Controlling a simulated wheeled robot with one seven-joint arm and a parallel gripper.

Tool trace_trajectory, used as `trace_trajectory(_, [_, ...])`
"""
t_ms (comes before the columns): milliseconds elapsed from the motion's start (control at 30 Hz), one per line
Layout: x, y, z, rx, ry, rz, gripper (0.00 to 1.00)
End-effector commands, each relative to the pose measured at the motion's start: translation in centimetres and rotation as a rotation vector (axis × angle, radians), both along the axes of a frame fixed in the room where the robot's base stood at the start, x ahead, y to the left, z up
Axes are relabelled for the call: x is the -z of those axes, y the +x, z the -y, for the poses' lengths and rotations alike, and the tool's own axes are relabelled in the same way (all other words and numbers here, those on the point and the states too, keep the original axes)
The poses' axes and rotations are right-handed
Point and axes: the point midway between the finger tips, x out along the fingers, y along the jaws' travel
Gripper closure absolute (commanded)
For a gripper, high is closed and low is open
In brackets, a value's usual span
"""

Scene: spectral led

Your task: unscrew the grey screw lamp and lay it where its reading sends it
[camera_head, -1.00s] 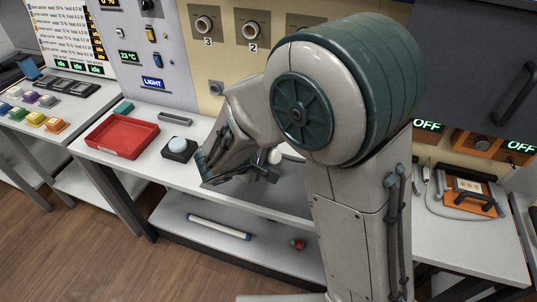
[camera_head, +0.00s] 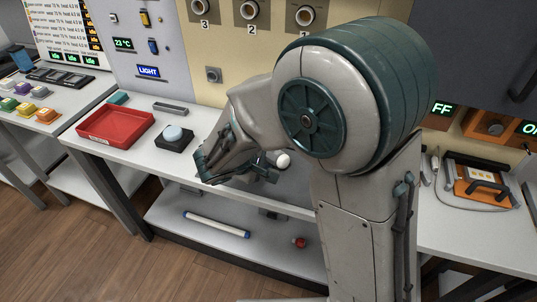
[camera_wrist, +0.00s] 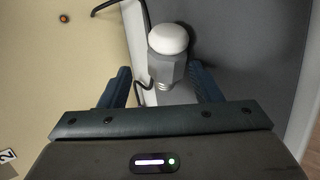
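The grey screw lamp (camera_wrist: 168,72) has a grey faceted body, a white dome and a narrow threaded end; in the wrist view it sits between my fingers, dome away from the palm. In the head view its white dome (camera_head: 282,160) shows just right of my gripper (camera_head: 238,165), above the bench. Three round sockets show on the wall panel, marked 3 (camera_head: 198,9), 2 (camera_head: 249,10) and 1 (camera_head: 305,15). My arm hides part of the bench.
A red tray (camera_head: 88,134) and a black box with a pale blue dome (camera_head: 173,137) stand on the bench left of my gripper. A white tube (camera_head: 216,225) and a red item (camera_head: 299,242) are on the lower shelf. An orange-based device (camera_head: 482,187) is at right.

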Motion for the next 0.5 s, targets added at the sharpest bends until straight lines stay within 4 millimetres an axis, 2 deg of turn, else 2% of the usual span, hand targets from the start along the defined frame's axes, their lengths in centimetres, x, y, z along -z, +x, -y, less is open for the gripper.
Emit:
trace_trajectory(333, [0.3,-0.3,-0.1,-0.002,0.000,-0.010,0.37])
trace_trajectory(500, [-0.8,-1.5,-1.2,-0.006,0.000,-0.008,0.37])
